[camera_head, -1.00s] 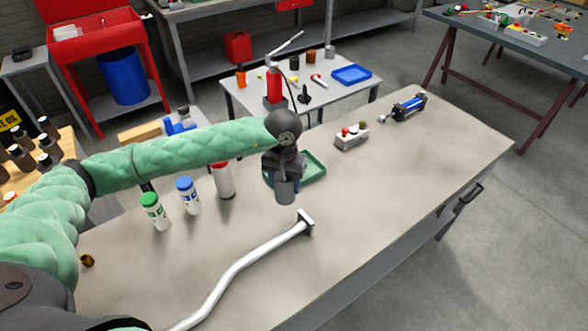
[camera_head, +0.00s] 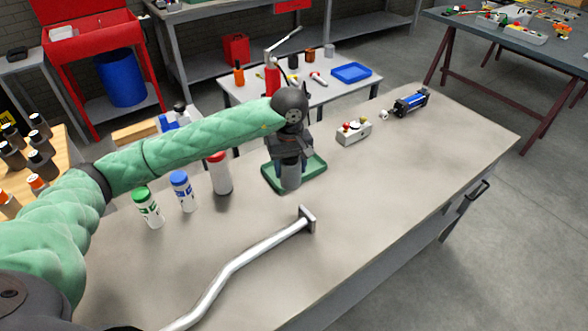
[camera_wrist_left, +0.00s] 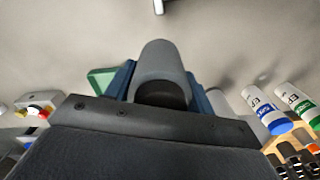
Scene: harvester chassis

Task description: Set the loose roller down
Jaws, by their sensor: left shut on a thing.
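The loose roller (camera_head: 291,176) is a grey cylinder held upright below my left gripper (camera_head: 290,158). My left gripper is shut on it. In the head view the roller overlaps the green tray (camera_head: 312,172) on the workbench; I cannot tell whether its lower end touches the tray. In the left wrist view the roller (camera_wrist_left: 163,60) sits between the blue-grey fingers (camera_wrist_left: 163,88), with a dark hollow at its near end. Part of the green tray (camera_wrist_left: 101,82) shows to its left. My right gripper is not in view.
Bottles with red (camera_head: 221,175), blue (camera_head: 183,192) and green (camera_head: 148,208) caps stand left of the tray. A bent silver pipe (camera_head: 240,264) lies in front. A control box (camera_head: 353,132) and a blue cylinder (camera_head: 410,104) lie behind to the right. The bench's right side is clear.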

